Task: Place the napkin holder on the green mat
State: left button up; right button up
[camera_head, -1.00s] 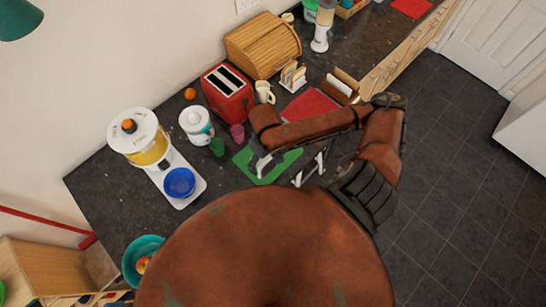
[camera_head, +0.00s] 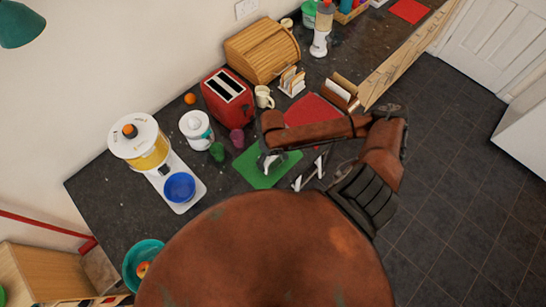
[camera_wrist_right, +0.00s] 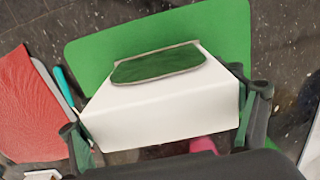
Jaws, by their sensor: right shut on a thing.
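My right gripper (camera_head: 268,158) is over the green mat (camera_head: 262,178), mostly hidden under my forearm in the head view. In the right wrist view, the gripper (camera_wrist_right: 165,118) is shut on a white, box-like thing, which I take as the napkin holder (camera_wrist_right: 150,122), with a finger at each side. In the head view only a bit of white shows at the gripper. I cannot tell whether the holder touches the mat. My left gripper is not in view.
A red board (camera_head: 312,110) lies beyond the mat. Green (camera_head: 217,151) and pink (camera_head: 237,138) cups stand at its left. A red toaster (camera_head: 228,95), a cream mug (camera_head: 264,97) and a wooden holder with white contents (camera_head: 340,90) stand further back. A black-and-white thing (camera_head: 312,170) is right of the mat.

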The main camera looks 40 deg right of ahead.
jog(key=o, duration=1.4)
jog(key=shift+f, duration=0.1)
jog(key=shift+c, duration=0.2)
notch_tip(320, 180, up, 12)
jog(key=shift+r+b, duration=0.15)
jog(key=shift+b, duration=0.25)
